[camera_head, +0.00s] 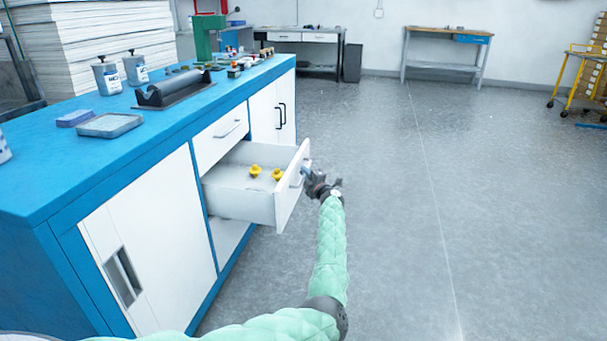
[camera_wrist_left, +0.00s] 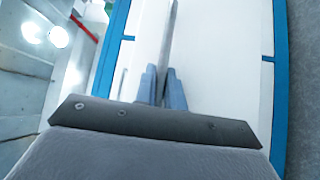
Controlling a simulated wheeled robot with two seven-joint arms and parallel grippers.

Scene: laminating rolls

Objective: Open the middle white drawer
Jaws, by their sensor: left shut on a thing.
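The middle white drawer (camera_head: 238,203) is pulled out from the blue-topped cabinet, with two yellow objects (camera_head: 266,172) visible inside it. My left gripper (camera_head: 306,170) is at the outer face of the drawer front, shut on the drawer's handle (camera_head: 298,178). In the left wrist view the two blue-grey fingers (camera_wrist_left: 163,88) close around the grey handle bar (camera_wrist_left: 169,40) in front of the white drawer front (camera_wrist_left: 215,60). My right gripper is not in either view.
A closed white drawer (camera_head: 221,136) sits above the open one. The blue worktop (camera_head: 60,172) holds a black roller device (camera_head: 172,90), a grey tray (camera_head: 110,125) and white containers (camera_head: 107,76). The grey floor (camera_head: 440,220) to the right is clear.

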